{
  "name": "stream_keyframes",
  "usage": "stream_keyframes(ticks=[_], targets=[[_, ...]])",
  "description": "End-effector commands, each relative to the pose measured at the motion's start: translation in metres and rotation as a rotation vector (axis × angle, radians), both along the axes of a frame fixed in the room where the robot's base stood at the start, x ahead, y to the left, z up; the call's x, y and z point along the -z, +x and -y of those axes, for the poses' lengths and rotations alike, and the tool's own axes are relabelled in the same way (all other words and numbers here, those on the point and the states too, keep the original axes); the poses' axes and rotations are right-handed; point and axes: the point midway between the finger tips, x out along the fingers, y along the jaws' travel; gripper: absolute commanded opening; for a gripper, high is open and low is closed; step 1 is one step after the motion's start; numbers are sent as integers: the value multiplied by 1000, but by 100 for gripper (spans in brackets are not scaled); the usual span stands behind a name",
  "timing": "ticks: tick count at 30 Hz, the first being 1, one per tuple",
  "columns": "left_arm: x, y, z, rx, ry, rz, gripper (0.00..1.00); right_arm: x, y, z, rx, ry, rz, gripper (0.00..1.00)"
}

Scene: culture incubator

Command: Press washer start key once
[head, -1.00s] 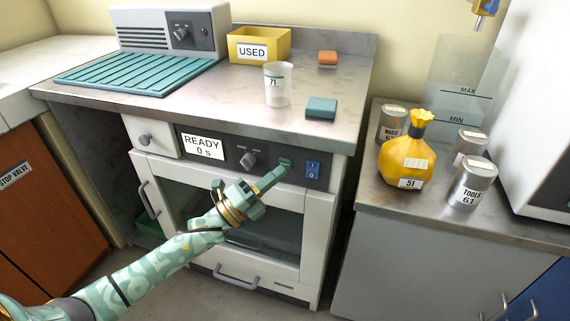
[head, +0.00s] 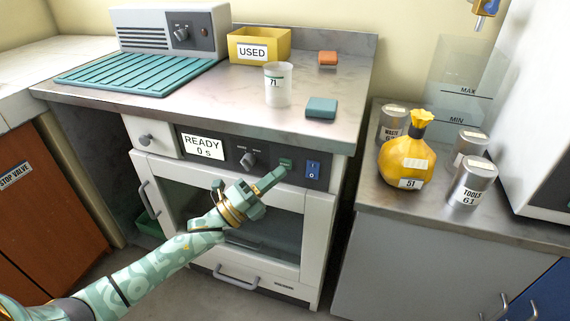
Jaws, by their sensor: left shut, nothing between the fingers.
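The washer (head: 290,260) stands under the metal counter, with a dark control panel on its front. Its display (head: 203,148) reads "READY 0 s". The panel carries a knob (head: 248,160), a green key (head: 286,163) and a blue rocker switch (head: 312,170). My left gripper (head: 281,174) is shut and empty, its fingertips pointing up and right just below the green key. I cannot tell whether the tips touch the key. My right gripper is not in view.
On the counter stand a yellow "USED" bin (head: 272,47), a cup (head: 278,92), a teal block (head: 321,108), an orange block (head: 327,58) and a teal ribbed mat (head: 130,75). A yellow bag (head: 405,165) and several metal canisters stand on the right counter.

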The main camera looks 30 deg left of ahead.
Motion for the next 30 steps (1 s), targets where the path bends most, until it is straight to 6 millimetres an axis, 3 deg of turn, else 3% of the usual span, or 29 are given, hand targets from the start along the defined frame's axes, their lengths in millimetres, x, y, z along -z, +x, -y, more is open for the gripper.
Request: stream_keyframes(ticks=[30], targets=[[0,8,-2,0,0,0,0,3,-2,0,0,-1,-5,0]])
